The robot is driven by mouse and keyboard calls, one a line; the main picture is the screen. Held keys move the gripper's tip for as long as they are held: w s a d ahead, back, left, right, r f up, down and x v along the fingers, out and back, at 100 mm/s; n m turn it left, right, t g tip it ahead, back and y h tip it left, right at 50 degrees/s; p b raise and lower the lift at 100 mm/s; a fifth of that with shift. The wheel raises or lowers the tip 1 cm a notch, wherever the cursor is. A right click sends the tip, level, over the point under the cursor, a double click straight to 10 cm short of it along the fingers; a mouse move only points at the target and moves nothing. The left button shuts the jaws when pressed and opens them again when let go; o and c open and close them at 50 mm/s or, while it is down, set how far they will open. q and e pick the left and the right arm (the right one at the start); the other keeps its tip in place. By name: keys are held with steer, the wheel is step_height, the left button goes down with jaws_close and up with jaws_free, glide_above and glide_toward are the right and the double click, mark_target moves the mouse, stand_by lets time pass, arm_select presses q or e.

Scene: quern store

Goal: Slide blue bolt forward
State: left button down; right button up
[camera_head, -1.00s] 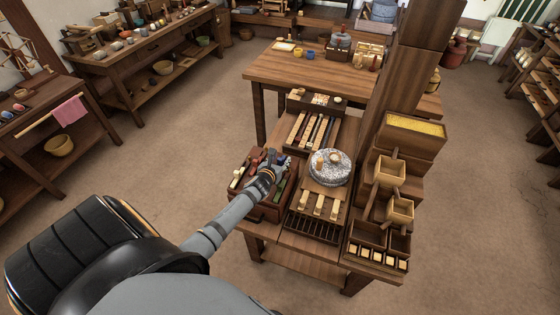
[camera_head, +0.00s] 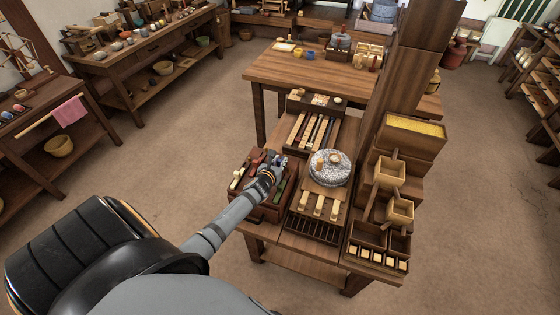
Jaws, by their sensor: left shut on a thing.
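The bolt box (camera_head: 270,212) is a reddish-brown wooden box at the left side of the near bench, with coloured sliding bolts on top. A pale bolt (camera_head: 236,180) is at its left and a green bolt (camera_head: 281,188) is right of my gripper. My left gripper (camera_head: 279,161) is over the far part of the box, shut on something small. A small bluish patch shows at its fingertips; it may be the blue bolt, but the fingers hide most of it. My right gripper is not in view.
A round speckled quern stone (camera_head: 330,168) stands right of the box, with pale wooden keys (camera_head: 319,207) in front. Behind are a rack of long bars (camera_head: 311,130) and a wooden post (camera_head: 397,85). Wooden hoppers (camera_head: 390,170) stand at the right.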

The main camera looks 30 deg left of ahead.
arm_select(q)
steer(key=s, duration=0.3)
steer(key=shift+s+d+p, duration=0.1)
steer(key=shift+d+p, duration=0.2)
steer(key=shift+d, duration=0.05)
steer(key=shift+s+d, duration=0.1)
steer(key=shift+s, duration=0.25)
steer(key=shift+f, duration=0.15)
steer(key=c, duration=1.6)
jaws_free()
steer(key=o, duration=0.4)
steer(key=shift+s, duration=0.1)
steer(key=v, duration=1.2)
steer(key=shift+d, duration=0.1)
